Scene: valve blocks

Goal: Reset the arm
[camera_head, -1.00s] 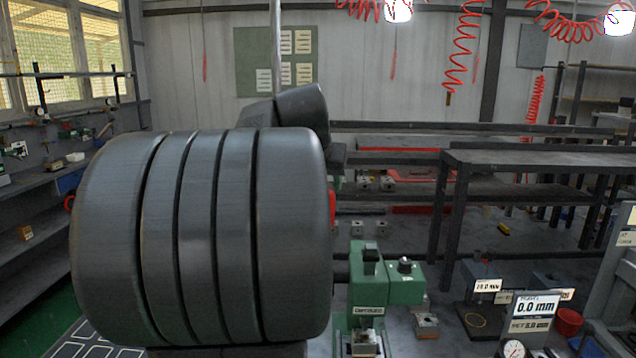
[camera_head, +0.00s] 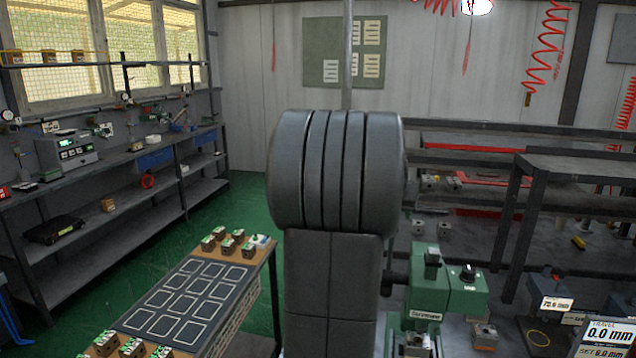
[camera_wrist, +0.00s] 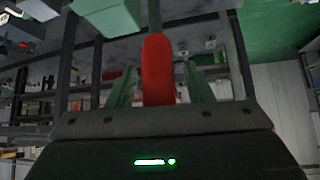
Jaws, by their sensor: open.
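My gripper (camera_wrist: 160,76) shows in the wrist view with two greenish fingers apart. A red rounded bar (camera_wrist: 158,72) stands between the fingers; I cannot tell whether it touches them. In the head view my own dark arm fills the middle and hides what is behind it; the gripper itself is not visible there. A green bench device (camera_head: 440,285) with a black knob stands just right of my arm. A green block (camera_wrist: 108,15) shows at the top of the wrist view.
A table with a dark outlined mat (camera_head: 185,305) stands at left, with several brown valve blocks (camera_head: 228,243) at its far end and more at its near end. Shelves (camera_head: 110,190) line the left wall. A display reading 0.0 mm (camera_head: 608,335) is at lower right. Green floor is open between.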

